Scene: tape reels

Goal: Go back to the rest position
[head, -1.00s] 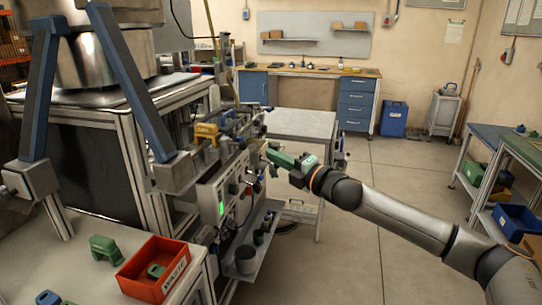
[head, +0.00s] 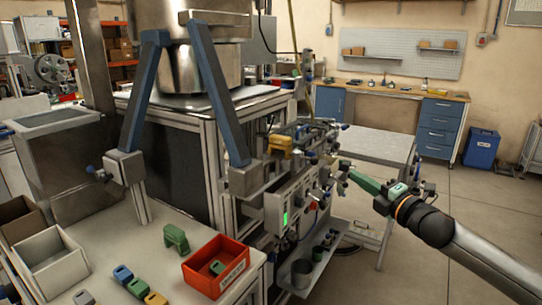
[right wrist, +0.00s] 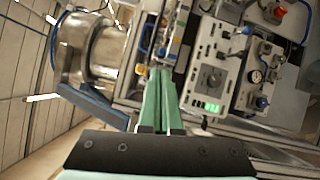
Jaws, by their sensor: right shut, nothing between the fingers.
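My right gripper (head: 348,173) has green fingers and reaches in from the right in the head view. Whether the tips touch the machine cannot be told. My left gripper is in neither view.
A red bin (head: 217,268) holds a green part on the near table (head: 110,262). A green part (head: 175,238) and several small coloured parts lie beside it. A grey cart (head: 378,146) stands behind my right gripper. Open floor (head: 428,190) lies to the right.

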